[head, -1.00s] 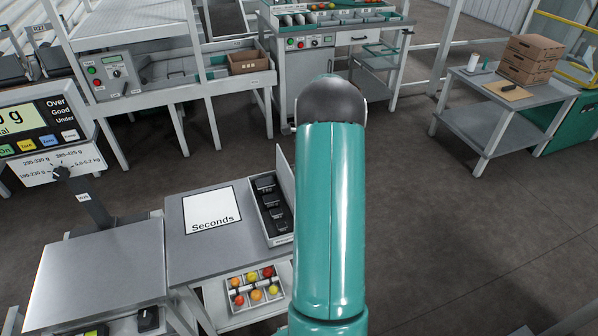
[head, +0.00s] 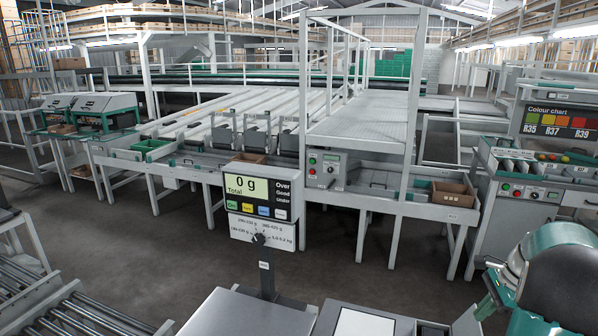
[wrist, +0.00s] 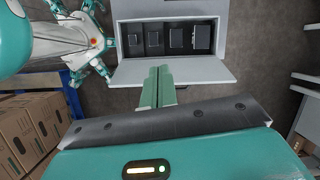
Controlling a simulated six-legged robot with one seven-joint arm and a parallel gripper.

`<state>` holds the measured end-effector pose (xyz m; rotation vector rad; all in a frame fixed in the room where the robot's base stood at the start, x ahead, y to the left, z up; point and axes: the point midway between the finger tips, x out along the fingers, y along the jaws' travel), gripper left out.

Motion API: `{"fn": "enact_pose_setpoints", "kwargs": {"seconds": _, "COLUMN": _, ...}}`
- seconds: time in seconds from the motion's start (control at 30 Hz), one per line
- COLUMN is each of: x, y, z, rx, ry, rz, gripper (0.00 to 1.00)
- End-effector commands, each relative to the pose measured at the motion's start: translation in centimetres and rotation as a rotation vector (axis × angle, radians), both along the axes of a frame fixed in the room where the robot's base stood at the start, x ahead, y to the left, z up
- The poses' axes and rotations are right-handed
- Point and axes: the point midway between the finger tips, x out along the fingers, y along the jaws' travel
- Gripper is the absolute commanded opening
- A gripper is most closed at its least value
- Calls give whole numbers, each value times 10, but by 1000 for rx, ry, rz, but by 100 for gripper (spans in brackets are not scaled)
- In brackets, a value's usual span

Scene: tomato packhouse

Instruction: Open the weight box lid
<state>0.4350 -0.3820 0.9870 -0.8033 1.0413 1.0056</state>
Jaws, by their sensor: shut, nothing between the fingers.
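The weight box (wrist: 120,33) is at the top of the wrist view, a pale tray with several dark weights (wrist: 176,38) showing in it. Its lid (wrist: 205,70) is a pale flat panel along the box's near edge, swung clear of the weights, so the box stands open. My gripper (wrist: 159,69) is shut, its two green fingers together and empty. The fingertips overlap the lid in the wrist view; I cannot tell if they touch it.
In the head view, a scale display (head: 255,200) reading 0 g stands behind a grey platform (head: 245,318). A white sheet (head: 362,322) lies beside the box. Sorting benches with a brown carton (head: 452,194) stand beyond open floor. Cardboard boxes (wrist: 25,135) are at the wrist view's left.

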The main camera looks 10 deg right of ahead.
Motion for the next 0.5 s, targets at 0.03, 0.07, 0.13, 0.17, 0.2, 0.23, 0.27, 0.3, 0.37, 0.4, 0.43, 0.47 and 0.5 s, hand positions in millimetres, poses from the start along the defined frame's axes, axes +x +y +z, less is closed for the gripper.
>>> {"fn": "enact_pose_setpoints", "kwargs": {"seconds": 0.03, "x": 6, "y": 24, "z": 19, "rx": -35, "ry": -22, "rz": 76, "gripper": 0}}
{"fn": "enact_pose_setpoints", "kwargs": {"seconds": 0.07, "x": 8, "y": 36, "z": 27, "rx": -55, "ry": -35, "rz": 122, "gripper": 0}}
{"fn": "enact_pose_setpoints", "kwargs": {"seconds": 0.13, "x": 10, "y": 67, "z": 46, "rx": -102, "ry": -62, "rz": 233, "gripper": 0}}
{"fn": "enact_pose_setpoints", "kwargs": {"seconds": 0.17, "x": 11, "y": 81, "z": 53, "rx": -122, "ry": -74, "rz": 281, "gripper": 0}}
{"fn": "enact_pose_setpoints", "kwargs": {"seconds": 0.2, "x": 11, "y": 98, "z": 63, "rx": -149, "ry": -89, "rz": 345, "gripper": 0}}
{"fn": "enact_pose_setpoints", "kwargs": {"seconds": 0.23, "x": 10, "y": 111, "z": 70, "rx": -169, "ry": -101, "rz": 391, "gripper": 0}}
{"fn": "enact_pose_setpoints", "kwargs": {"seconds": 0.27, "x": 9, "y": 124, "z": 76, "rx": -189, "ry": -114, "rz": 440, "gripper": 0}}
{"fn": "enact_pose_setpoints", "kwargs": {"seconds": 0.3, "x": 7, "y": 141, "z": 84, "rx": -216, "ry": -130, "rz": 504, "gripper": 0}}
{"fn": "enact_pose_setpoints", "kwargs": {"seconds": 0.37, "x": 1, "y": 165, "z": 95, "rx": -254, "ry": -153, "rz": 599, "gripper": 0}}
{"fn": "enact_pose_setpoints", "kwargs": {"seconds": 0.4, "x": -3, "y": 181, "z": 101, "rx": -282, "ry": -170, "rz": 662, "gripper": 0}}
{"fn": "enact_pose_setpoints", "kwargs": {"seconds": 0.43, "x": -6, "y": 193, "z": 106, "rx": -303, "ry": -184, "rz": 710, "gripper": 0}}
{"fn": "enact_pose_setpoints", "kwargs": {"seconds": 0.47, "x": -10, "y": 205, "z": 110, "rx": -323, "ry": -196, "rz": 758, "gripper": 0}}
{"fn": "enact_pose_setpoints", "kwargs": {"seconds": 0.5, "x": -16, "y": 220, "z": 115, "rx": -350, "ry": -211, "rz": 821, "gripper": 0}}
